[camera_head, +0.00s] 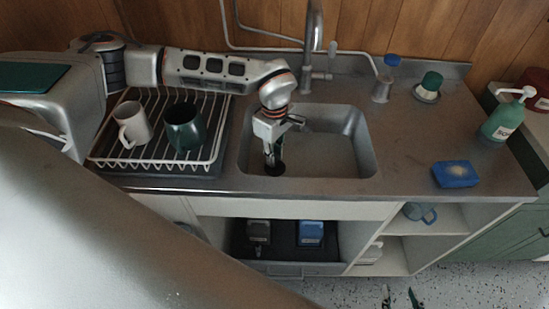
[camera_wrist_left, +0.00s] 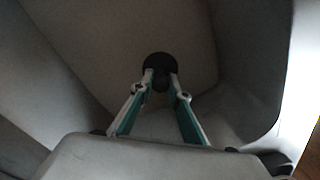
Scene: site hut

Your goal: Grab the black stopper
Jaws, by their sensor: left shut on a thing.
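The black stopper (camera_head: 275,170) is in the front left part of the sink basin (camera_head: 340,160), directly below my left gripper (camera_head: 270,158). In the left wrist view the stopper (camera_wrist_left: 160,62) is a round dark disc with a knob, and the fingertips of my left gripper (camera_wrist_left: 161,78) are shut on the knob. I cannot tell whether the disc touches the basin floor. Two fingertips of my right gripper (camera_head: 401,298) show at the bottom edge of the head view, apart, with nothing between them.
A white dish rack (camera_head: 158,160) with a white mug (camera_head: 132,125) and a dark green mug (camera_head: 184,127) stands left of the sink. The faucet (camera_head: 313,40) rises behind it. A blue sponge (camera_head: 455,174), a soap bottle (camera_head: 502,120) and a green-topped brush (camera_head: 429,86) are right.

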